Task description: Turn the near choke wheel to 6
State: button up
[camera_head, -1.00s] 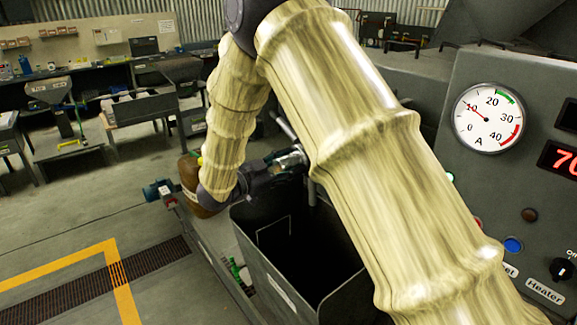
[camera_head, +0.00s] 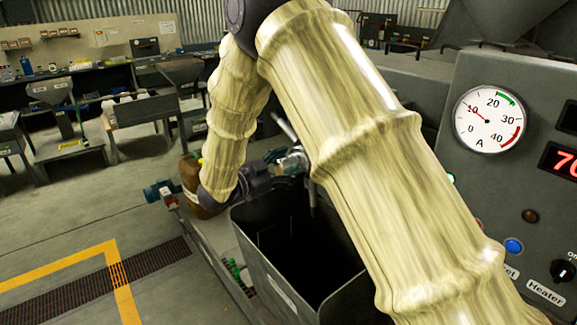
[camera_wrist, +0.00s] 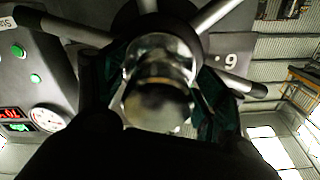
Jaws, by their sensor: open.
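The near choke wheel shows in the wrist view as a dark hub (camera_wrist: 165,14) with several grey spokes ending in dark knobs. A shiny metal shaft end (camera_wrist: 158,88) sticks out from its middle toward the camera. A white mark (camera_wrist: 230,61) on the grey face behind looks like a 9, in a picture that seems upside down. My gripper (camera_wrist: 160,95) is open, with dark teal fingers on either side of the shaft end; contact cannot be told. In the head view my gripper (camera_head: 290,165) is small and partly hidden behind my arm, beside a wheel spoke (camera_head: 284,127).
A dark open bin (camera_head: 262,262) stands below my gripper. A control panel (camera_head: 480,185) with an ammeter (camera_head: 489,119) and lit buttons is at the right. Open floor with a yellow line (camera_head: 75,261) and a grate lies at the left.

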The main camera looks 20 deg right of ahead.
jog(key=v, duration=1.2)
jog(key=shift+c, duration=0.3)
